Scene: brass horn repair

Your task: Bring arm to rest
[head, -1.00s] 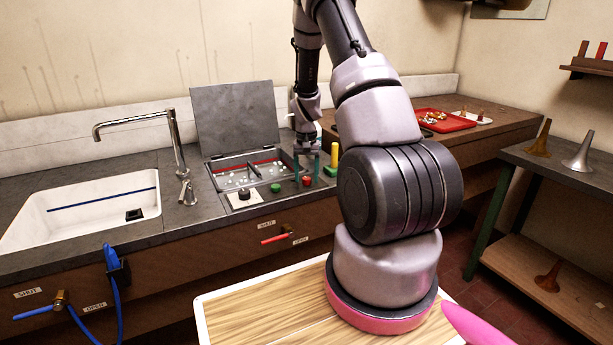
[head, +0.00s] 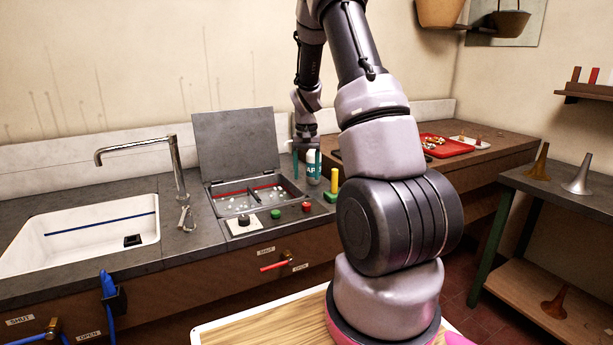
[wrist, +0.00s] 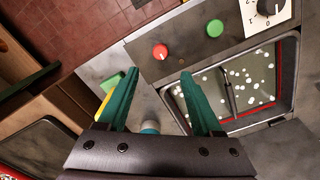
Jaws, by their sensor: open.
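My gripper (head: 306,164) hangs above the counter at the right end of the open basin unit, its teal fingers pointing down. In the wrist view my gripper (wrist: 160,95) has its two teal fingers spread wide with nothing held between them. My arm rises in front of the counter and bends down at the back. A white bottle (head: 314,168) with a teal label stands just behind or beside the fingers; part of it is hidden, and whether they touch it cannot be told.
The basin unit (head: 224,203) has a raised lid (head: 236,141), a red button (head: 306,206) and a green button (head: 275,214). A yellow post (head: 334,181) on a green base stands close by. A sink (head: 80,232) with a tap (head: 176,165) is left. A red tray (head: 445,147) is right.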

